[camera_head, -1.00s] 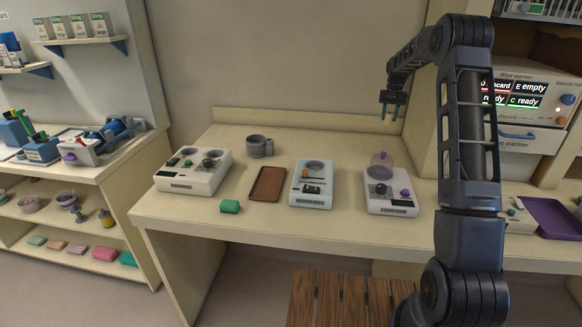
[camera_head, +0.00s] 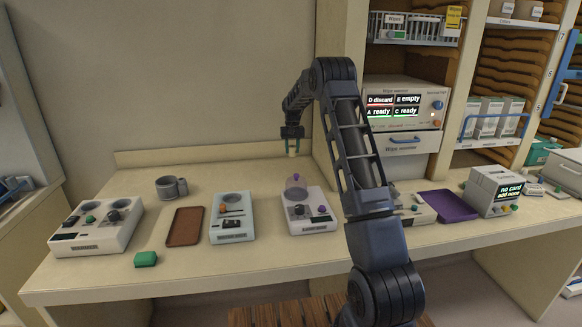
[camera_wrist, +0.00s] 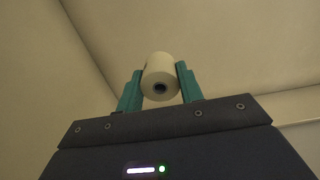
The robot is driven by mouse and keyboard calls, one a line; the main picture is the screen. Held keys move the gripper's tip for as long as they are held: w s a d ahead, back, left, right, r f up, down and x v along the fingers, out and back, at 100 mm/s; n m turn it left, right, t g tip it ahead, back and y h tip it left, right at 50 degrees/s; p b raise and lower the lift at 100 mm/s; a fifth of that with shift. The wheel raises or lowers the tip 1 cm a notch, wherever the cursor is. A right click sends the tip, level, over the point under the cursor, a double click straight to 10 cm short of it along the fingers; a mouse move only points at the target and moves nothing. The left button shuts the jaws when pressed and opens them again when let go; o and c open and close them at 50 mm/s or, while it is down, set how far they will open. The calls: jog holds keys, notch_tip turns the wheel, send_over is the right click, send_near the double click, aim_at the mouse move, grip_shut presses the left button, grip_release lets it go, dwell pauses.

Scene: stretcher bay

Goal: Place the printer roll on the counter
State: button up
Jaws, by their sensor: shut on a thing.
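The printer roll (camera_wrist: 160,78) is a small cream cylinder with a dark hollow core. In the wrist view it sits between the two teal fingers of my gripper (camera_wrist: 160,84), which is shut on it. In the head view my gripper (camera_head: 292,146) hangs above the back of the counter, near the wall, with the roll's pale end (camera_head: 292,152) just showing below the fingers. The counter (camera_head: 260,258) is a long cream worktop across the view. The roll appears apart from its surface.
On the counter stand several white devices, including one with a clear dome (camera_head: 309,211), a brown tray (camera_head: 184,227), a green block (camera_head: 145,259), a grey cup (camera_head: 167,187) and a purple tray (camera_head: 449,205). The wipe warmer (camera_head: 403,104) stands right of my arm. Bare counter lies behind the devices.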

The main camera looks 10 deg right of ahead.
jog(key=shift+f, duration=4.65)
jog(key=shift+f, duration=0.15)
jog(key=o, duration=1)
